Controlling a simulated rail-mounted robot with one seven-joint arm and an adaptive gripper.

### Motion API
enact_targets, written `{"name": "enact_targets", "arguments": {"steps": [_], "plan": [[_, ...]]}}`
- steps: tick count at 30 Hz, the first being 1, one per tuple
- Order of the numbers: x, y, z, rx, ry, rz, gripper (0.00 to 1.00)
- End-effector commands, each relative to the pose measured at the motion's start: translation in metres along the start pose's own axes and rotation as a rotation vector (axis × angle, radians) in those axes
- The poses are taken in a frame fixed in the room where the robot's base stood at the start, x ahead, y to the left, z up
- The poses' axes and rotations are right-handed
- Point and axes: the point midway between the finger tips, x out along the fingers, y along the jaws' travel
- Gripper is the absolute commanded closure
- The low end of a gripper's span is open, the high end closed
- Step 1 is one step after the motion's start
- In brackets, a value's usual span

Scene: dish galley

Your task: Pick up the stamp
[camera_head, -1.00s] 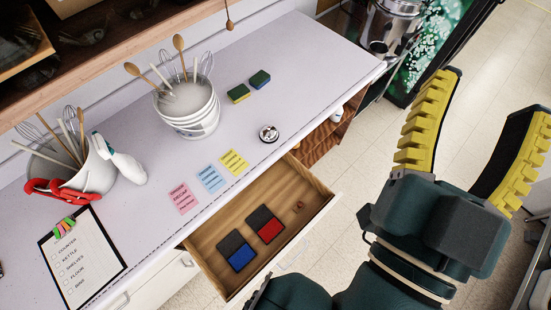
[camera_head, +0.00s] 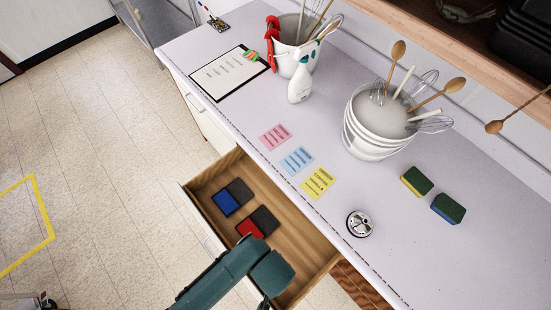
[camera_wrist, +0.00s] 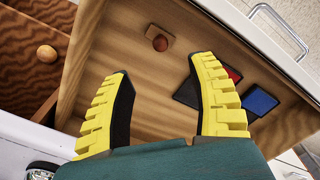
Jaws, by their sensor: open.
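The stamp (camera_wrist: 159,38) appears to be a small wooden block with a round brown knob. In the wrist view it lies on the drawer floor near the upper middle. My gripper (camera_wrist: 161,68) is open and empty, its yellow-backed fingers spread, with the stamp beyond the fingertips and roughly in line with the gap. The stamp is apart from both fingers. In the head view my arm reaches over the open wooden drawer (camera_head: 300,238). The stamp and fingers cannot be made out there.
Blue ink pad (camera_head: 225,202) and red ink pad (camera_head: 248,230) lie in the drawer; the right finger partly covers them in the wrist view. Drawer walls surround the stamp area. On the counter stand a metal bell-like object (camera_head: 360,223), sponges (camera_head: 417,181), a whisk bucket (camera_head: 375,130) and a spray bottle (camera_head: 301,80).

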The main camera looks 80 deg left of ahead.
Motion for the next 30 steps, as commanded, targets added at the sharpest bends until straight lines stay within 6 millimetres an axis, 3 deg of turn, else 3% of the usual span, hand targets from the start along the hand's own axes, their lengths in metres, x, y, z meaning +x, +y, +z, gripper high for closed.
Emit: {"name": "enact_targets", "arguments": {"steps": [3, 9, 14, 22, 30], "plan": [[0.032, 0.000, 0.000, 0.002, -0.003, -0.003, 0.41], [0.075, 0.001, -0.001, 0.004, 0.001, 0.001, 0.41], [0.090, 0.001, -0.003, 0.005, 0.002, 0.002, 0.41], [0.133, 0.002, -0.013, 0.006, 0.002, 0.002, 0.41], [0.137, 0.002, -0.013, 0.006, 0.004, 0.003, 0.41]]}}
